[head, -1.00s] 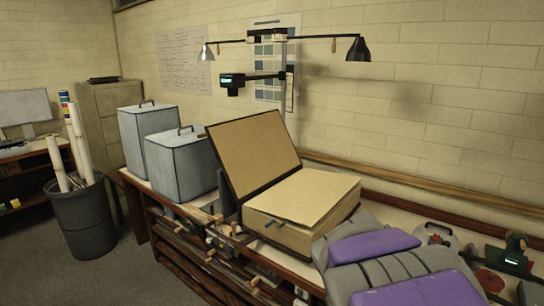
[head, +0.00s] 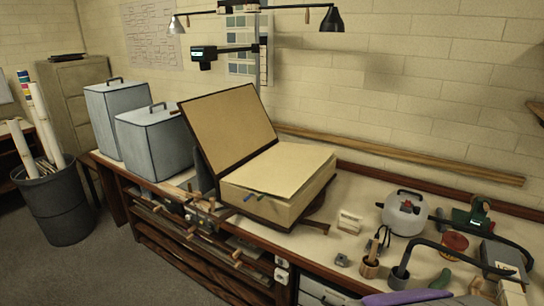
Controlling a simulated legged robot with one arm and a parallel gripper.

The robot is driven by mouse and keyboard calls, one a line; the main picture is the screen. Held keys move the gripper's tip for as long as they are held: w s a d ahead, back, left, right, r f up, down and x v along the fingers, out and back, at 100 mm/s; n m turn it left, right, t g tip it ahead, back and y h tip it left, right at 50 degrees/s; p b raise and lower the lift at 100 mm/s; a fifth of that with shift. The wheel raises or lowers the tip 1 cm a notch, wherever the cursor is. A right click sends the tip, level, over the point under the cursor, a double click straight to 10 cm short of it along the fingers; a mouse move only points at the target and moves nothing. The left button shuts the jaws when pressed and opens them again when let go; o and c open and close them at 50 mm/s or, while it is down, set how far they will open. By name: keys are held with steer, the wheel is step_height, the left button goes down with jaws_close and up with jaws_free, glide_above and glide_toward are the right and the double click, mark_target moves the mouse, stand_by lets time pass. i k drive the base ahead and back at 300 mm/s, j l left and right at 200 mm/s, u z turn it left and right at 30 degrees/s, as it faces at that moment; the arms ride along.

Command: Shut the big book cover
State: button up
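The big book lies open on the bench. Its cover (head: 228,130) stands raised on the left side, leaning back with its tan inner face and dark border toward me. The thick cream page block (head: 285,170) lies flat to the right of it. Small blue and dark pieces show at the near side of the block. The cover's upper left edge is close to a grey lidded box; I cannot tell whether they touch. My gripper is not in view.
Two grey lidded boxes (head: 152,140) stand left of the book. A lamp stand (head: 262,60) rises behind it. A white kettle-like pot (head: 404,212), a small white block (head: 349,221) and tools crowd the bench's right. A bin of rolls (head: 60,210) stands on the floor, left.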

mark_target(228, 127)
steer(key=i+j+u, duration=0.45)
steer(key=i+u, duration=0.25)
steer(key=i+j+u, duration=0.15)
steer(key=u, duration=0.2)
steer(key=i+j+u, duration=0.2)
steer(key=i+u, duration=0.15)
steer(key=i, duration=0.55)
steer(key=i+l+u, duration=0.1)
steer(key=i+u, duration=0.25)
steer(key=i, duration=0.6)
steer(key=i+z, duration=0.4)
steer(key=i+j+z, duration=0.25)
steer(key=i+z, duration=0.15)
steer(key=i+j+z, duration=0.35)
steer(key=i+z, duration=0.2)
steer(key=z, duration=0.3)
steer(key=i+j+z, duration=0.1)
steer(key=z, duration=0.4)
steer(key=i+j+z, duration=0.2)
steer(key=z, duration=0.3)
steer(key=i+j+z, duration=0.1)
steer(key=z, duration=0.35)
steer(key=i+j+z, duration=0.15)
steer(key=j+z, duration=0.15)
steer(key=z, duration=0.15)
steer(key=i+j+z, duration=0.15)
steer(key=j+z, duration=0.3)
steer(key=l, duration=0.1)
